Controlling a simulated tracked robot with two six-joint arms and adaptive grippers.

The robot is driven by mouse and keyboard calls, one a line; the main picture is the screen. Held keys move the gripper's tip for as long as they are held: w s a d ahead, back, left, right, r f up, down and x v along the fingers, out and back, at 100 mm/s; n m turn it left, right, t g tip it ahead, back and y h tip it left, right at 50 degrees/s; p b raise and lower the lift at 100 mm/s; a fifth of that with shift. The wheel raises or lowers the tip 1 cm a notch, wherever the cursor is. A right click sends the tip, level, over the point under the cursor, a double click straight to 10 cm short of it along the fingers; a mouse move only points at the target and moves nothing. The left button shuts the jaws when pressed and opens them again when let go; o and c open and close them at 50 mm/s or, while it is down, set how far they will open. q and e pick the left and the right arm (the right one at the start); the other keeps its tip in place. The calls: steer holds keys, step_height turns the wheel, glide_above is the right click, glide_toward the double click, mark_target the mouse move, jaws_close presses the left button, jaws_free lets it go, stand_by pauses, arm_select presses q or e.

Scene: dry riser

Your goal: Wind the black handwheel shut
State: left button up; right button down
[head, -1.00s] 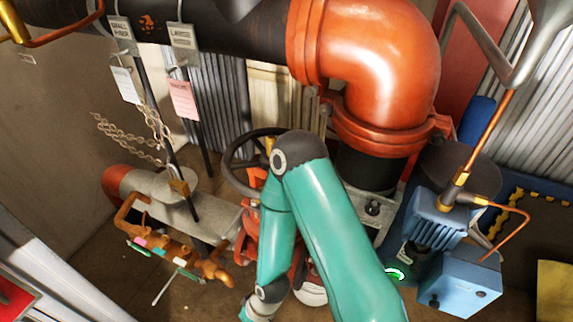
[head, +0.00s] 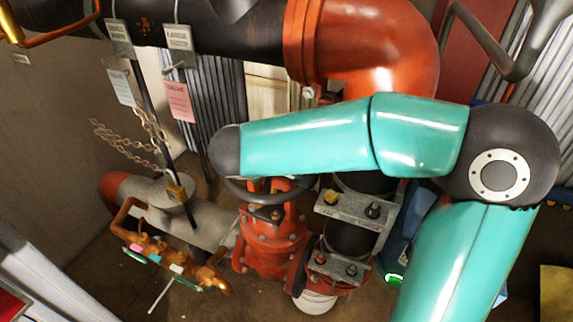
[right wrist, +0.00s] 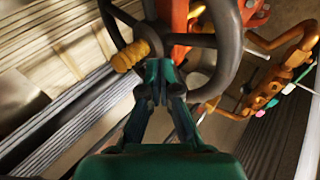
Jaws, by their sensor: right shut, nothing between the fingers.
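The black handwheel (head: 250,192) sits on the orange-red valve (head: 270,240) in the head view. My right arm covers most of it, and only the lower rim shows. The handwheel (right wrist: 232,55) fills the upper middle of the right wrist view, with a yellow grip (right wrist: 129,56) on its left side. My right gripper (right wrist: 160,72) is shut and empty, pointing at the wheel. Its fingertips are just right of the yellow grip; I cannot tell whether they touch the wheel. The right gripper is hidden in the head view. My left gripper is not in view.
A large orange elbow pipe (head: 375,45) stands above and behind my arm. Tags hang at the left, including a pink one (head: 179,102), near a loose chain (head: 120,142). Small orange pipework (head: 165,255) lies at the lower left, with brown floor below.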

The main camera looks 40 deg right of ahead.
steer(key=s+d+f+g+b, duration=0.1)
steer(key=f, duration=0.1)
steer(key=s+f+b, duration=0.1)
steer(key=f, duration=0.1)
steer(key=s+d+f+g+b, duration=0.1)
steer(key=f, duration=0.1)
steer(key=shift+d+f+g+h, duration=0.3)
steer(key=shift+d+h, duration=0.05)
steer(key=shift+h, duration=0.05)
steer(key=w+a+p, duration=0.5)
steer(key=w+p, duration=0.2)
steer(key=p, duration=0.1)
steer(key=w+d+b, duration=0.2)
steer(key=w, duration=0.5)
steer(key=shift+w+b, duration=0.3)
steer(key=shift+w, duration=0.05)
